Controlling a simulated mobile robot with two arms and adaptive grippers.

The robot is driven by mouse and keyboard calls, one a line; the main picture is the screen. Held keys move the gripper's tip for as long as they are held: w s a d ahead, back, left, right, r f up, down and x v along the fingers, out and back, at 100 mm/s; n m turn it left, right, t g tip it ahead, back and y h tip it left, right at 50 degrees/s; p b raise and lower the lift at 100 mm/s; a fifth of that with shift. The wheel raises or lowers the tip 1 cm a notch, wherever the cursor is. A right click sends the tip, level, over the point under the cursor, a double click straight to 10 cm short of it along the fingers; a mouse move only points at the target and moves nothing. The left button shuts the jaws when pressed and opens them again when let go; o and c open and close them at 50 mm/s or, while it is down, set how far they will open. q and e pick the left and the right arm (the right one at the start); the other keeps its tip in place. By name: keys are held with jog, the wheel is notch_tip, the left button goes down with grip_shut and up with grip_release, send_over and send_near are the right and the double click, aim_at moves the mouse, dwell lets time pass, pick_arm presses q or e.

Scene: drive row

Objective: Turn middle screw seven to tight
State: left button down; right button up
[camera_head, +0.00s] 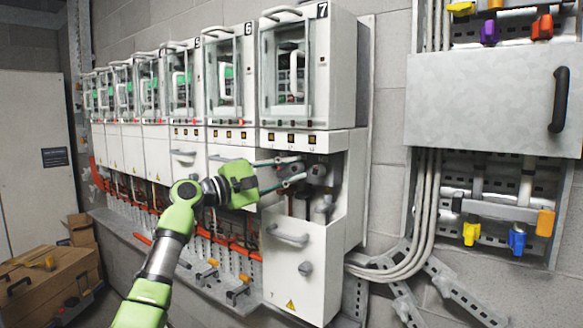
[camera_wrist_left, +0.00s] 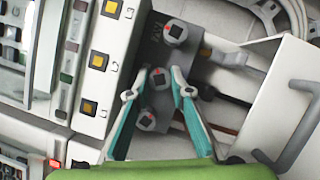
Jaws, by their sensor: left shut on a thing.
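In the left wrist view the open terminal bay shows three round screws with dark square centres and small red marks. The middle screw (camera_wrist_left: 157,77) sits between the upper screw (camera_wrist_left: 174,32) and the lower screw (camera_wrist_left: 147,119). My left gripper (camera_wrist_left: 153,86) is shut on the middle screw, one teal finger on each side. In the head view my left gripper (camera_head: 301,168) reaches into the bay under drive cabinet 7 (camera_head: 343,75). The screws are small there and partly hidden by the fingers. My right gripper is not in view.
A white lower door (camera_head: 310,262) with a handle stands below the bay. More numbered cabinets run away to the left. A grey panel (camera_head: 480,97) with a black handle and thick cables (camera_head: 425,215) are on the right.

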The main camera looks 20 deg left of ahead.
pick_arm(q)
jog(key=m+p, duration=0.1)
jog(key=m, duration=0.1)
jog(key=m+g+p, duration=0.1)
jog(key=m+y+p, duration=0.1)
jog(key=m, duration=0.1)
jog(key=shift+r+m+g, duration=0.3)
jog(key=shift+r+g, duration=0.1)
jog(key=m+y+p, duration=0.1)
jog(key=m+p, duration=0.1)
jog(key=shift+m+g, duration=0.4)
jog(key=shift+f+m+y+p, duration=0.1)
jog(key=shift+m+y+p, duration=0.5)
jog(key=shift+m+p, duration=0.3)
jog(key=shift+f, duration=0.1)
jog(key=c, duration=2.1)
grip_release()
jog(key=shift+d, duration=0.1)
jog(key=v, duration=1.2)
